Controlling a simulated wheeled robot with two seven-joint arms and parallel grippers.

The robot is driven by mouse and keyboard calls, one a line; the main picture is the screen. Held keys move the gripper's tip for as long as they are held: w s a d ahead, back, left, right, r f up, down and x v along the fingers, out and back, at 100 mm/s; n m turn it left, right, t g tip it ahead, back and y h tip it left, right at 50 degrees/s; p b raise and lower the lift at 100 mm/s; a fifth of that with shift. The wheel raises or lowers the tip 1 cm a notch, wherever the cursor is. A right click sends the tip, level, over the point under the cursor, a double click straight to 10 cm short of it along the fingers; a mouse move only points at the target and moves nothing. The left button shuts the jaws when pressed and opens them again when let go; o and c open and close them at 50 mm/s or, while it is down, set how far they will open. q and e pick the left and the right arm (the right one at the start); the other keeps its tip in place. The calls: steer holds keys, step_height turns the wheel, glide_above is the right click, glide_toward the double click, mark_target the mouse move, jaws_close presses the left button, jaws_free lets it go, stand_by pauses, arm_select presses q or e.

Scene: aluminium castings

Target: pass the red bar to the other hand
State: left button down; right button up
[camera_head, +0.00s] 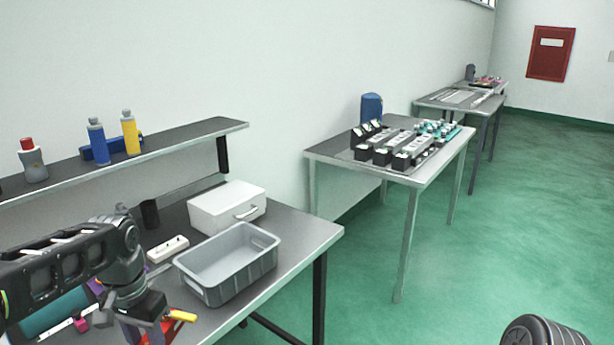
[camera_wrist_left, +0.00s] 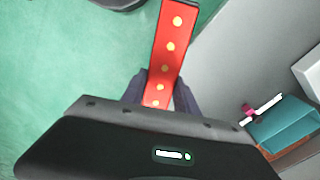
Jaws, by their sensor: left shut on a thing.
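The red bar (camera_wrist_left: 167,50) is a flat strip with a row of yellow dots. In the head view my left gripper (camera_head: 150,330) is low at the left, over the near part of the workbench, and only a little of the red bar (camera_head: 174,328) shows. My right gripper is not seen in either view.
A grey bin (camera_head: 228,265), a white box (camera_head: 227,206) and a white power strip (camera_head: 168,249) stand on the workbench (camera_head: 300,238). A shelf (camera_head: 180,152) with bottles is behind. Green floor (camera_head: 440,265) lies open to the right. A teal case (camera_wrist_left: 280,128) is beside the gripper.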

arm_select(q)
steer(key=w+d+f+n, duration=0.2)
steer(key=w+d+f, duration=0.5)
steer(key=d, duration=0.5)
steer(key=shift+f, duration=0.95)
steer(key=shift+w+d, duration=0.1)
steer(key=d+r+m, duration=0.2)
steer(key=d+m, duration=0.2)
steer(key=d, duration=0.4)
steer(key=d+r+m, duration=0.3)
steer(key=d+m, duration=0.1)
steer(key=d, duration=0.5)
steer(key=shift+s+r, duration=0.2)
steer(key=shift+s, duration=0.05)
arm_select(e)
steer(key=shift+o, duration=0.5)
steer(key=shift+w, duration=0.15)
